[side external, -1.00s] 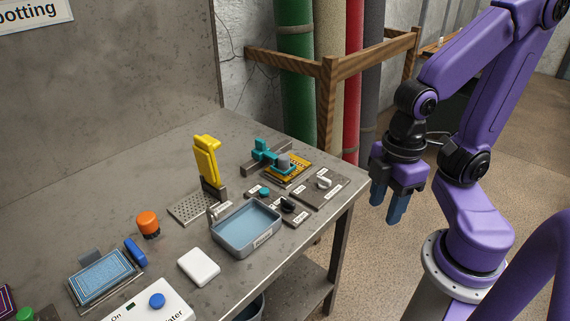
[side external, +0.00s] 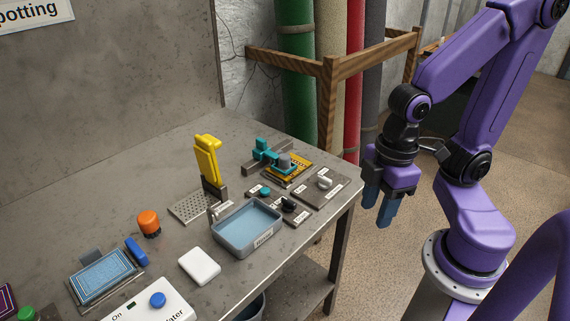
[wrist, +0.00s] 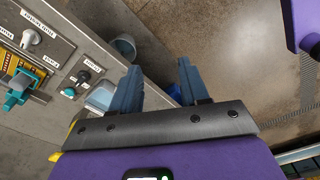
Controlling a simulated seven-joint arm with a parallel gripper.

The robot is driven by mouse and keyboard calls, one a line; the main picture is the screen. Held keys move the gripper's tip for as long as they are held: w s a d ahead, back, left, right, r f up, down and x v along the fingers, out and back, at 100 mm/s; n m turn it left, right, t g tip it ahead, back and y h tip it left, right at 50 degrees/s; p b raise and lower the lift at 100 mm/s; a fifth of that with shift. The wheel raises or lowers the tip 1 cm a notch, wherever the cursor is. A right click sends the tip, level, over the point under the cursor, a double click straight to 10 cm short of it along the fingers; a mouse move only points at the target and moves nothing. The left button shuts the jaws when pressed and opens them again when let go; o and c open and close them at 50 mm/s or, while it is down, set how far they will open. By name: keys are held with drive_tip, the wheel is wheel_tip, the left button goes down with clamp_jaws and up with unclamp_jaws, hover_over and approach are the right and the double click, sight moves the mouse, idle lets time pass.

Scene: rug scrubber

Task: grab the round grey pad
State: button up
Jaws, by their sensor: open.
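A small round grey piece (side external: 284,161), which looks like the grey pad, sits at the end of a teal clamp (side external: 264,150) over a yellow patterned mat (side external: 298,168) near the back right of the bench. Its underside is hidden. The teal clamp also shows at the left edge of the wrist view (wrist: 16,98); I cannot make out the pad clearly there. My gripper (side external: 379,208) hangs off the bench's right edge, fingers pointing down, apart and empty. The fingers also show in the wrist view (wrist: 159,72). The gripper is to the right of the pad, touching nothing.
On the bench (side external: 150,180) stand a water tray (side external: 247,228), a yellow upright tool (side external: 206,160), an orange knob (side external: 148,222), a white block (side external: 199,266) and labelled knob plates (side external: 320,193). A wooden frame (side external: 330,95) and rolled rugs are behind. A bucket (wrist: 123,48) is below the bench.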

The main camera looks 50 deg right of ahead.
sight(289, 160)
drive_tip(key=w+a+f+m+t+y, duration=0.1)
drive_tip(key=w+f+m+t+y, duration=0.4)
drive_tip(key=w, duration=1.2)
drive_tip(key=w+d+f+m+t+h, duration=0.1)
drive_tip(key=w+d+f, duration=0.1)
drive_tip(key=w+d+f+m+t+h, duration=0.1)
drive_tip(key=w+d+m+t, duration=0.1)
drive_tip(key=w, duration=0.1)
drive_tip(key=w+d+f+m+t+h, duration=0.1)
drive_tip(key=w+d+f, duration=0.1)
drive_tip(key=d, duration=0.1)
drive_tip(key=shift+w+f+t, duration=0.3)
drive_tip(key=d+m+t+h, duration=0.1)
drive_tip(key=d, duration=0.2)
drive_tip(key=w+d+m+t+h, duration=0.1)
drive_tip(key=d, duration=0.1)
drive_tip(key=w+d+t, duration=0.1)
drive_tip(key=d, duration=0.2)
drive_tip(key=shift+w+d+f+m+h, duration=0.15)
drive_tip(key=shift+d+m+h, duration=0.2)
drive_tip(key=shift+m+h, duration=0.05)
drive_tip(key=shift+t, duration=0.3)
drive_tip(key=shift+x, duration=3.7)
clamp_jaws()
